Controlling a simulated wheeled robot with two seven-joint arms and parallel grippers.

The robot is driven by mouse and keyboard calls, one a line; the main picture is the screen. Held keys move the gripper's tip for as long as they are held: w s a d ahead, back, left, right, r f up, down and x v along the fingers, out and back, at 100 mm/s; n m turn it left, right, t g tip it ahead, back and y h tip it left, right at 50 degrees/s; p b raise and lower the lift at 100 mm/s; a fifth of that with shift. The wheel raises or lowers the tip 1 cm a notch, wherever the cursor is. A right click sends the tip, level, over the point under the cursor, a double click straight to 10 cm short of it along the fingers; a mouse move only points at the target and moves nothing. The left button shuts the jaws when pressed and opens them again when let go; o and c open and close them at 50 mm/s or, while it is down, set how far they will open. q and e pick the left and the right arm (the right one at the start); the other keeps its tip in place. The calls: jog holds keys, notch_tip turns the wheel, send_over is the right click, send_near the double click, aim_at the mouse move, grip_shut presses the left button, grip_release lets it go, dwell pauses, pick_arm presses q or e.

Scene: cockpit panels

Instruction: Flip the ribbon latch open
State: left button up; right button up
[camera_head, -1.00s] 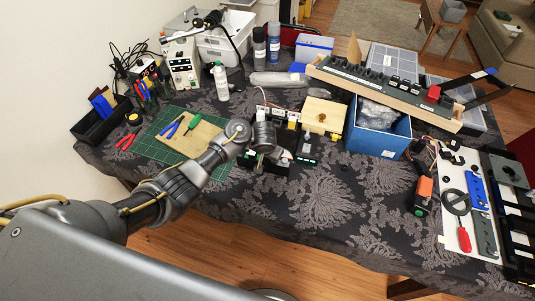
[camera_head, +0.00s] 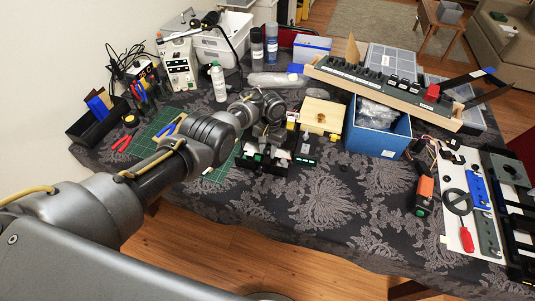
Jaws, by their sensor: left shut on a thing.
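The black panel unit (camera_head: 262,164) with small light-coloured parts stands near the front middle of the table. My left gripper (camera_head: 269,147) reaches down onto this unit from above, its wrist standing over the unit's back part. The gripper is shut on a small part of the unit, at the ribbon latch. The latch itself is mostly hidden by the fingers and too small to make out clearly. My right gripper is not in view.
A wooden box (camera_head: 323,115) and a blue bin (camera_head: 376,134) stand right of the unit. A long switch panel (camera_head: 385,86) rests across the back right. The front cloth right of the unit is clear.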

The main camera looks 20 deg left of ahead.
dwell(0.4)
pick_arm(q)
jog(key=o, duration=1)
